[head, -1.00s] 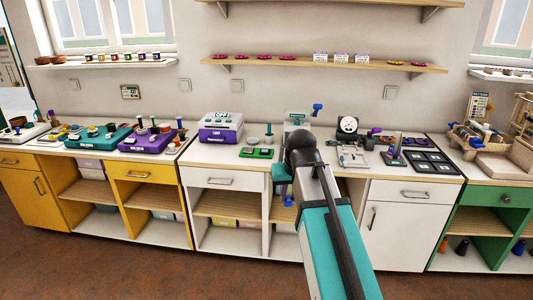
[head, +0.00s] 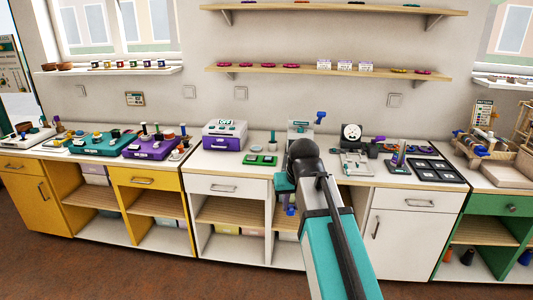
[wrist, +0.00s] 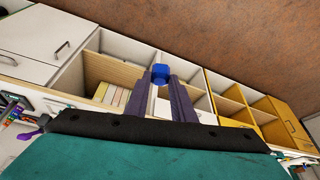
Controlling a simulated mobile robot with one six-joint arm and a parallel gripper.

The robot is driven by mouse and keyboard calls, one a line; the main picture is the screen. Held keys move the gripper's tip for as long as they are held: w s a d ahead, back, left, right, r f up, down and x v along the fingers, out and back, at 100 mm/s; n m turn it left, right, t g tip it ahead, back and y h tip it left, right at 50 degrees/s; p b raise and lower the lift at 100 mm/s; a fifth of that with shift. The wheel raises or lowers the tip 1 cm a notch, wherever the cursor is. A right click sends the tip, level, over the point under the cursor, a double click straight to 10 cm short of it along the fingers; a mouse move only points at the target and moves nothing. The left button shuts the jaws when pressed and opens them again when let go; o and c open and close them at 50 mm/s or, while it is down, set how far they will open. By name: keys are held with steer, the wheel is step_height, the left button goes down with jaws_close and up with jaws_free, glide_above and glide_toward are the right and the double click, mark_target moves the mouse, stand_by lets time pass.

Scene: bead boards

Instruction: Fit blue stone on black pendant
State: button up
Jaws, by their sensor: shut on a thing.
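My gripper (wrist: 159,88) shows in the wrist view with two purple fingers shut on a blue stone (wrist: 160,73), a small faceted piece at the fingertips. In the head view the stone (head: 291,211) shows as a small blue spot below my wrist, in front of the open white cabinet and below the counter top. My arm hides part of the counter behind it. I cannot pick out the black pendant for certain; a black tray with dark square pads (head: 437,169) lies on the right of the white counter, too small to read.
The white counter (head: 213,163) holds a purple-and-white machine (head: 224,135), a green tray (head: 260,160), a grey press with a blue handle (head: 301,130) and a round dial (head: 351,136). Wall shelves (head: 330,72) hang above. Open floor (head: 150,272) lies in front.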

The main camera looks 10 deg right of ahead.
steer(key=shift+s+a, duration=0.2)
steer(key=shift+s, duration=1.5)
steer(key=shift+w, duration=0.1)
